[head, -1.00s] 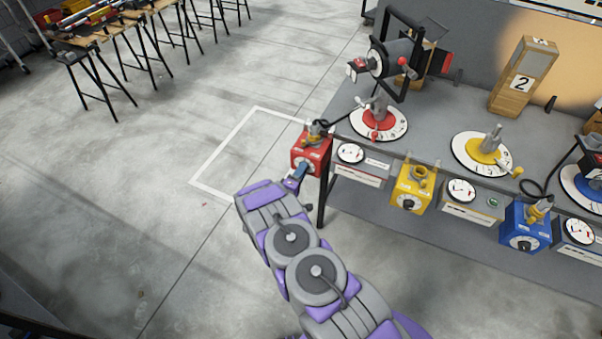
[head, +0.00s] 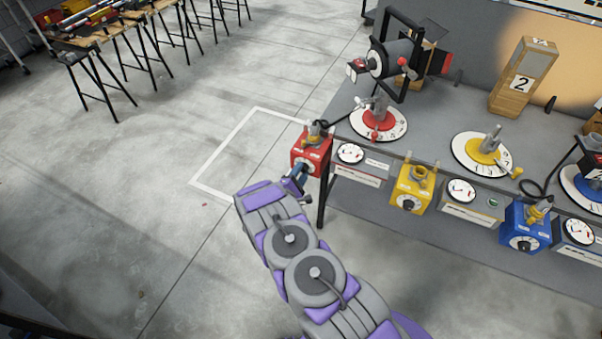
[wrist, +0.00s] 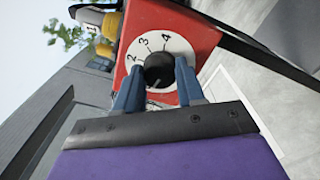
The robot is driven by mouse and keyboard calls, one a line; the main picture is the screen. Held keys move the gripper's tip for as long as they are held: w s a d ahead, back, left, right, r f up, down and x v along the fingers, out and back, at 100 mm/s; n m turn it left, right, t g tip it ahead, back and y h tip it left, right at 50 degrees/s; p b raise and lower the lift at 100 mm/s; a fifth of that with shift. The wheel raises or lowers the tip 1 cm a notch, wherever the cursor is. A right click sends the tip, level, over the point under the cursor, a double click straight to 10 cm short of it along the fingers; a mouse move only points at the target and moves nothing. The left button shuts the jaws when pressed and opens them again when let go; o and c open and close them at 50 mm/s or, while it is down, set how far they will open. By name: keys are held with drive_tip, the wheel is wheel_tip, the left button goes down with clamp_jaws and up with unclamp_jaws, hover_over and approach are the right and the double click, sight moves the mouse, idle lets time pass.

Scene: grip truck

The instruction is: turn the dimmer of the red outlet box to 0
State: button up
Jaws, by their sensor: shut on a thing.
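The red outlet box (head: 311,152) hangs at the left front corner of the bench. In the wrist view its red face (wrist: 200,38) fills the upper middle. A white dial plate (wrist: 183,46) with numbers such as 2, 3 and 4 surrounds a black dimmer knob (wrist: 159,70). My gripper (head: 299,174) is at the front of the box. In the wrist view its blue-grey fingers (wrist: 158,85) sit on both sides of the knob and are shut on it. The lower part of the dial is hidden behind the fingers, and I cannot read the knob's pointer clearly.
A yellow box (head: 412,190) and a blue box (head: 527,226) hang along the bench edge to the right. A gauge (head: 351,153) is beside the red box. A lamp (head: 395,62) stands on the bench. The floor (head: 120,190) at left is open.

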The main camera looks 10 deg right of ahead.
drive_tip(key=shift+a+f, duration=0.15)
drive_tip(key=shift+a, duration=0.05)
drive_tip(key=o, duration=0.8)
drive_tip(key=shift+w+f, duration=0.1)
drive_tip(key=shift+o, duration=1.2)
drive_tip(key=p+v, duration=0.2)
drive_tip(key=v, duration=1.5)
drive_tip(key=shift+s+a, duration=0.15)
drive_tip(key=shift+s, duration=0.05)
drive_tip(key=shift+w, duration=0.1)
